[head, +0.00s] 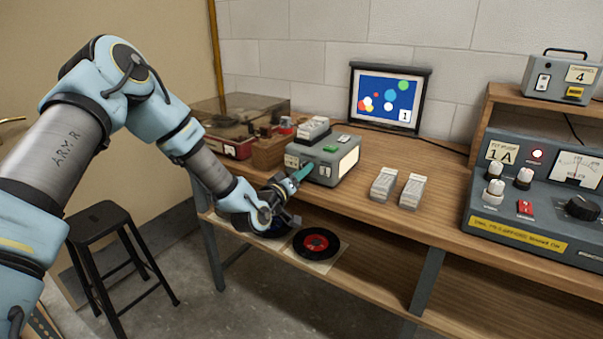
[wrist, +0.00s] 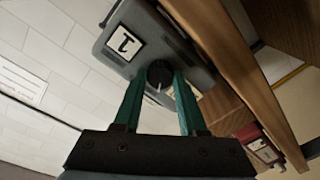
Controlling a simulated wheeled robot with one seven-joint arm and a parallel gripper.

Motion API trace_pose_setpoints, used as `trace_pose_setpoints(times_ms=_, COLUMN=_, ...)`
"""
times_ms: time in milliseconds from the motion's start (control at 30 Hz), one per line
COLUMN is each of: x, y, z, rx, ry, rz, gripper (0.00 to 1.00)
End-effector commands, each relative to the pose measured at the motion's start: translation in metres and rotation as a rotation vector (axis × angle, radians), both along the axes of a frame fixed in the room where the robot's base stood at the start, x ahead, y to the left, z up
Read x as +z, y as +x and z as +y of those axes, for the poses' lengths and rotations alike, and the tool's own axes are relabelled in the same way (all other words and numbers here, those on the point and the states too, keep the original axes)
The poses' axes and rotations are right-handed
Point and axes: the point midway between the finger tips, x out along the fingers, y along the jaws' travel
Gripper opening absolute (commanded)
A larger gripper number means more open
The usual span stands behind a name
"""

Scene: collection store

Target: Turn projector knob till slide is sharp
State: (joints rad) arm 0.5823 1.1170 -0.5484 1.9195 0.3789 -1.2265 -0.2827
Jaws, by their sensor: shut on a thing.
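The projector (head: 325,158) is a grey-green box on the wooden bench, with slides in a tray on top and a green button. Its black round knob (wrist: 159,73) with a pale pointer line shows in the wrist view. My gripper (head: 303,174) reaches the projector's left front side. In the wrist view its green fingers (wrist: 158,85) are shut on the knob, one on each side. The screen (head: 388,97) behind shows a slide of coloured circles on blue with a "1" in the corner; its edges look fairly crisp at this size.
Two white slide stacks (head: 397,189) stand right of the projector. A record player (head: 232,122) with a clear lid is at the back left. A grey control panel (head: 540,195) stands at right. A record (head: 316,243) lies on the lower shelf; a black stool (head: 103,223) stands left.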

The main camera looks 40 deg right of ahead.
Motion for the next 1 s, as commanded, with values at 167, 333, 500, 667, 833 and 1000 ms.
trace_pose_setpoints(times_ms=167, x=-0.0002, y=0.0002, z=0.0002, rx=0.001, ry=0.001, rz=0.000, gripper=0.00)
trace_pose_setpoints(times_ms=333, x=-0.0036, y=0.0000, z=0.0001, rx=-0.001, ry=0.009, rz=-0.032, gripper=0.00)
trace_pose_setpoints(times_ms=500, x=-0.0073, y=-0.0006, z=-0.0002, rx=-0.002, ry=0.039, rz=-0.156, gripper=0.00)
trace_pose_setpoints(times_ms=667, x=-0.0063, y=-0.0006, z=-0.0002, rx=-0.001, ry=0.070, rz=-0.269, gripper=0.00)
trace_pose_setpoints(times_ms=833, x=-0.0034, y=-0.0003, z=0.0003, rx=-0.001, ry=0.087, rz=-0.327, gripper=0.00)
trace_pose_setpoints(times_ms=1000, x=-0.0018, y=-0.0001, z=0.0006, rx=0.000, ry=0.091, rz=-0.334, gripper=0.00)
